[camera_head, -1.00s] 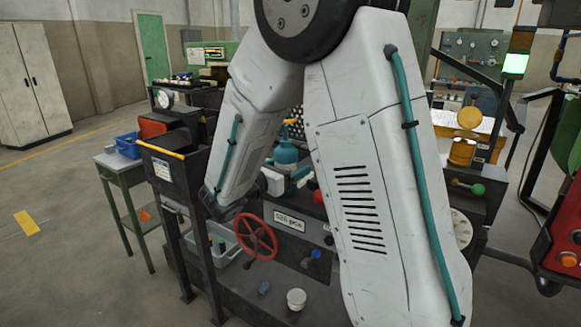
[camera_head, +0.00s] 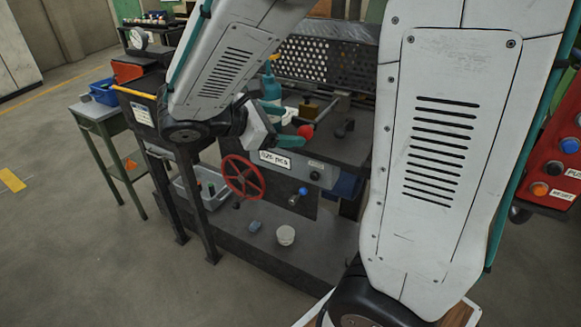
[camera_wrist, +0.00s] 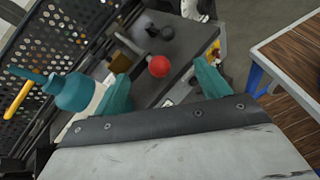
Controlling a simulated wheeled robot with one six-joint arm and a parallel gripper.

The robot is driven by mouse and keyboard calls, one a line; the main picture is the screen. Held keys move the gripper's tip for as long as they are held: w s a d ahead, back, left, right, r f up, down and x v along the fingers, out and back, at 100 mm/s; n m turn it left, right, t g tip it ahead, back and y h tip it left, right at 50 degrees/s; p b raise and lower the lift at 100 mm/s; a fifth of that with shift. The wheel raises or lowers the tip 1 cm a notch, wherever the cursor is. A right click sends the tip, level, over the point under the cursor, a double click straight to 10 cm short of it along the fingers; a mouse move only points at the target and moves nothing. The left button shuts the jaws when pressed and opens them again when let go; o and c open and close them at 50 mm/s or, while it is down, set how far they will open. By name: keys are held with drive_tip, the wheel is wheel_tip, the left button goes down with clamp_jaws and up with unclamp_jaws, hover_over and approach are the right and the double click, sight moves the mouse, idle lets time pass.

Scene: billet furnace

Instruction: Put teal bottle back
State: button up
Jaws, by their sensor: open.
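Whether the finger touches the bottle cannot be told.
A red ball knob (camera_wrist: 159,66) shows between the fingers. The perforated guard (camera_head: 315,60) stands behind the bottle. A red handwheel (camera_head: 243,176) is on the machine front. A white cup (camera_head: 286,235) sits on the lower ledge. A wooden-topped table (camera_wrist: 297,60) is at right.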

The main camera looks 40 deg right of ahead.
drive_tip(key=s+a+m+t+y, duration=0.1)
drive_tip(key=s+a+m+y, duration=0.4)
drive_tip(key=s+m+y, duration=0.1)
drive_tip(key=s+a+m+t+y, duration=0.2)
drive_tip(key=s+a+m+y, duration=0.2)
drive_tip(key=s+m+y, duration=0.3)
drive_tip(key=shift+s+a, duration=0.35)
drive_tip(key=shift+s, duration=0.85)
drive_tip(key=shift+r, duration=0.1)
